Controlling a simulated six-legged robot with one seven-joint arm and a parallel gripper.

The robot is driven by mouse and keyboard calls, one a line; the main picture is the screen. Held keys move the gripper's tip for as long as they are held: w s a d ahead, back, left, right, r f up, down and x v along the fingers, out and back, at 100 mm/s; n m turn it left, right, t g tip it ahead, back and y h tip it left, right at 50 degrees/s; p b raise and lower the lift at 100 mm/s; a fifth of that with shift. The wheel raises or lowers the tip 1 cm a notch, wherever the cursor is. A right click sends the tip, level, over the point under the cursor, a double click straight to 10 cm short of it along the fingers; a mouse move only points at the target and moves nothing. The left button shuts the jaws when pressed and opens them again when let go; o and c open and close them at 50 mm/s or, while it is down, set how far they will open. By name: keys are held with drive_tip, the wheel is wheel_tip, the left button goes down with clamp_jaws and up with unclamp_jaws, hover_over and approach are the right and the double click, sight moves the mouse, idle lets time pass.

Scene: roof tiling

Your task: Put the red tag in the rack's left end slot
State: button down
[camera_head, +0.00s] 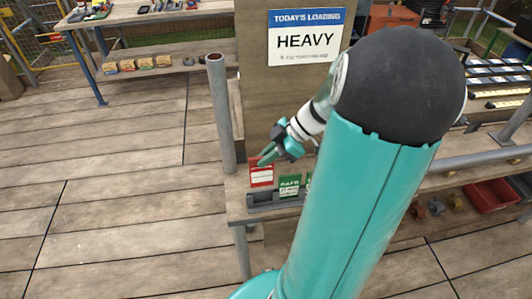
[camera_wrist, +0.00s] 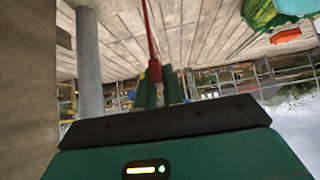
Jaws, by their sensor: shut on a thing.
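The red tag (camera_head: 262,176), with a white label area, is upright at the left end of the dark rack (camera_head: 262,200). My gripper (camera_head: 266,160) is shut on the tag's upper edge. The tag's lower edge is at or just above the rack; I cannot tell whether it is inside the left end slot. In the wrist view the red tag (camera_wrist: 151,35) shows edge-on as a thin strip, at the tips of my green fingers (camera_wrist: 154,78). A green tag (camera_head: 289,186) stands in the rack just right of it. My arm hides the rack's right part.
A grey post (camera_head: 221,115) rises left of the rack. A wooden board with a "HEAVY" sign (camera_head: 306,38) stands behind it. The plank floor at left is clear.

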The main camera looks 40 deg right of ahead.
sight(266, 179)
drive_tip(key=shift+f, duration=4.65)
drive_tip(key=c, duration=1.4)
unclamp_jaws()
drive_tip(key=shift+c, duration=0.2)
drive_tip(key=v, duration=1.4)
drive_tip(key=shift+f, duration=0.1)
drive_tip(key=shift+a, duration=0.15)
